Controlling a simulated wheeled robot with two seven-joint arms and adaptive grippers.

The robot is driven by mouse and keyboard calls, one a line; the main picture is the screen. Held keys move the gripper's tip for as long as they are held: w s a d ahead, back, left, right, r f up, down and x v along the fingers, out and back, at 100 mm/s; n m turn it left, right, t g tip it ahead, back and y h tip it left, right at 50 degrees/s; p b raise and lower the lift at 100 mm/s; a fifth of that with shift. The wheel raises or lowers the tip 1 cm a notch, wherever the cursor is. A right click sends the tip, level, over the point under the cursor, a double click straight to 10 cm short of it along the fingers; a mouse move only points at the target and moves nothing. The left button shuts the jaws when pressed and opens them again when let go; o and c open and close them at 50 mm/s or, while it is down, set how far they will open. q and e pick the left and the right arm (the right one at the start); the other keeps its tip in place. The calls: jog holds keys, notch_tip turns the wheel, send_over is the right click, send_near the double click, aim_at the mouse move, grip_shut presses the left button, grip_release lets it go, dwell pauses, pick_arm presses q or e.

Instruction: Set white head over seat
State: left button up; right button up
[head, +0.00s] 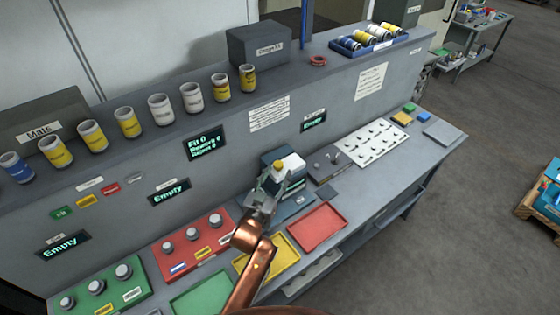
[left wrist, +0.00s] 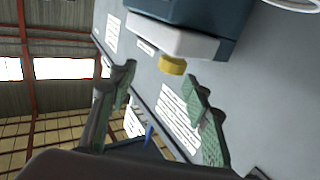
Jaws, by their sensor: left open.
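The white head (head: 293,162) is a pale block on the front of a dark machine body (head: 272,157) at the middle of the bench. A yellow knob (head: 279,168) sticks out from it. In the left wrist view the white head (left wrist: 178,38) shows with the yellow knob (left wrist: 172,66) below it. My left gripper (head: 272,187) is open just in front of the knob. In the wrist view its two green-padded fingers (left wrist: 160,75) stand apart on either side of the knob, with no contact clear. I cannot tell which part is the seat. My right gripper is not in view.
Red (head: 318,228), yellow (head: 285,258) and green (head: 203,297) trays lie along the bench front. A white pegged plate (head: 371,143) lies right of the machine. Several cans line the shelf above. A blue bin (head: 368,44) sits on the shelf at right.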

aim_at(277, 168)
pick_arm(q)
jog(key=w, duration=0.3)
jog(key=shift+w+a+f, duration=0.1)
jog(key=shift+w+f, duration=0.2)
jog(key=shift+x, duration=1)
jog(key=shift+w+a, duration=0.1)
jog(key=shift+r, duration=0.1)
jog(key=shift+c, duration=0.6)
jog(key=c, duration=0.5)
jog(key=shift+c, duration=1.3)
grip_shut()
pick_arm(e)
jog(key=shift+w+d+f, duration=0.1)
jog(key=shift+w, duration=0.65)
